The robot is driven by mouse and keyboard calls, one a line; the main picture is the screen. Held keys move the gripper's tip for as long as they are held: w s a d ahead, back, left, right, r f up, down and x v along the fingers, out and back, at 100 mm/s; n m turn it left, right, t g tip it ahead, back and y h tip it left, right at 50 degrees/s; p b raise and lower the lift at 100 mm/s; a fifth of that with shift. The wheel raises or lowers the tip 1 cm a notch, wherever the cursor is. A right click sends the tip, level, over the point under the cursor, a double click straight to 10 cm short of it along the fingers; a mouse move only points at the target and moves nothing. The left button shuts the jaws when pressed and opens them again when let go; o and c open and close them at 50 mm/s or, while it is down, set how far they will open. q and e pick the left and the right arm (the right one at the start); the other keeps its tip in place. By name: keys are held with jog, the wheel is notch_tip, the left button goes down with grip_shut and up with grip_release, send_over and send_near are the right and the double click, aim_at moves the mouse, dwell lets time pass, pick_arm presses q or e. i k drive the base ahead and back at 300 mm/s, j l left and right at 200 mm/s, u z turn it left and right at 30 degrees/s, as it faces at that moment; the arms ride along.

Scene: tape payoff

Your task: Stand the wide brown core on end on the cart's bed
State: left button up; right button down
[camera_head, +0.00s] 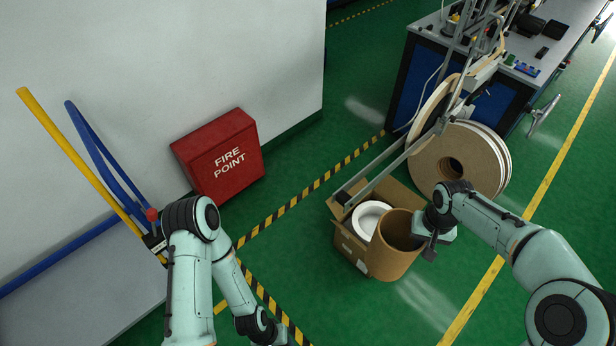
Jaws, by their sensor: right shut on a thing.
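The wide brown core (392,260) is an open-topped tube at lower centre right, slightly tilted. It is in front of the right part of an open cardboard box (349,250) and hides part of it. My right gripper (430,248) is shut on the core's right wall.
A white ring roll (368,217) sits in the box. Large reels (485,160) on a metal frame stand behind, beside a blue workbench (455,85). A red fire point box (222,160) stands against the white wall. Striped tape crosses the green floor.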

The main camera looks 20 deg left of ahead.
aim_at(145, 278)
jog(key=k+j+u, duration=0.1)
jog(key=k+u, duration=0.35)
jog(key=u, duration=1.5)
jog(key=i+j+u, duration=0.2)
jog(key=i+j, duration=0.15)
jog(key=i+j+u, duration=0.25)
jog(key=i, duration=0.25)
jog(key=i+j, duration=0.15)
jog(key=i, duration=0.25)
jog(key=i+j, duration=0.15)
jog(key=i, duration=0.25)
